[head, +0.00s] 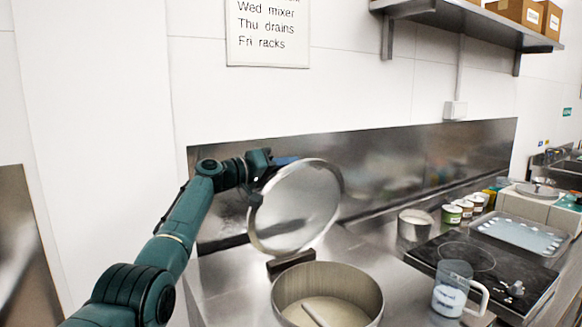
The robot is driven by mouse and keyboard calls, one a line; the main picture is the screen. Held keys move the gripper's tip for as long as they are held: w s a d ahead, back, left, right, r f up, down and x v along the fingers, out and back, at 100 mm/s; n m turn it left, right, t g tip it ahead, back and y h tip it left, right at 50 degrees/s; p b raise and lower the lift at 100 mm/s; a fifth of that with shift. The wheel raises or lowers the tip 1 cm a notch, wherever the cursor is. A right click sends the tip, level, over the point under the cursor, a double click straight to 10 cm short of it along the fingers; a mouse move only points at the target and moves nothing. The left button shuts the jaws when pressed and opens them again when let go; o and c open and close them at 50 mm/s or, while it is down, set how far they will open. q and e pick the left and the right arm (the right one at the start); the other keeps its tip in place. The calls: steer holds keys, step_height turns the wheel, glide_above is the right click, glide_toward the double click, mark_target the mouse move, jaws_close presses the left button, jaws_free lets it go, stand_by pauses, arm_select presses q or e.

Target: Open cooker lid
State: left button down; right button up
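The cooker (375,297) is a round steel pot in the lower middle, with its top open and pale contents inside. Its round steel lid (296,205) stands raised and steeply tilted above the pot's back left side. A dark block (290,262) sits at the pot's back rim, below the lid. My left gripper (262,165) is at the lid's upper left edge, partly behind it. The lid hides the fingertips, so I cannot tell whether they hold it. My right gripper is not in view.
A clear measuring jug (452,290) stands right of the pot, by a black cooktop (468,255). Behind are a small steel pot (414,228), several tubs (452,214) and a tray (520,238). A steel backsplash (400,165) closes off the back.

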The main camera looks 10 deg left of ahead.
arm_select(q)
steer(key=shift+w+a+f+n, duration=0.3)
steer(key=shift+w+a, duration=0.05)
steer(key=shift+a, duration=0.1)
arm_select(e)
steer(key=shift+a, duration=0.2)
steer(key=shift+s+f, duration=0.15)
arm_select(q)
steer(key=c, duration=1.5)
jaws_free()
steer(key=shift+w+a+f, duration=0.1)
